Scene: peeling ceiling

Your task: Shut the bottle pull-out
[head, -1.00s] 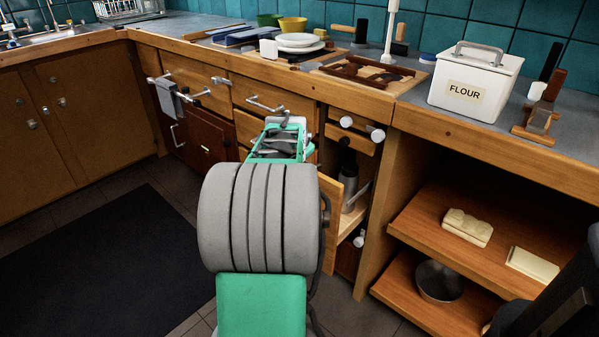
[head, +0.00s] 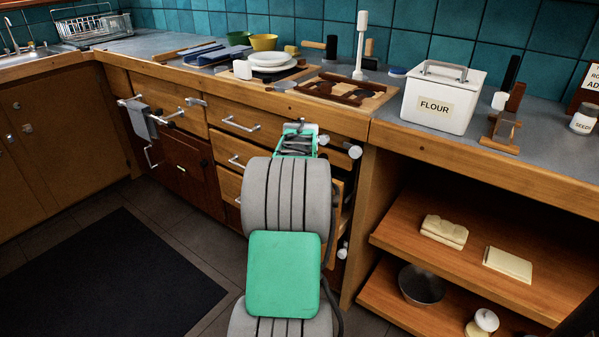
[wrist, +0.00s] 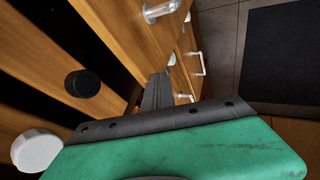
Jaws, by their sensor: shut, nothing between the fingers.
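The bottle pull-out (head: 338,192) is the narrow wooden unit under the counter, left of the open shelves. My arm covers most of it in the head view, so how far it stands out is hard to tell. A dark round top (wrist: 82,83), which looks like a bottle's, shows between wooden boards in the wrist view. My gripper (wrist: 157,92) is shut and empty, its dark fingers pointing down along the wooden fronts. I cannot tell whether it touches the pull-out. In the head view, my arm hides the fingertips.
White round knobs (head: 354,151) stick out close to my arm. Drawers with bar handles (head: 240,124) lie to the left. Open shelves (head: 470,225) hold bread and a bowl at right. A flour tin (head: 441,98) stands on the counter. Floor around the dark mat (head: 110,270) is clear.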

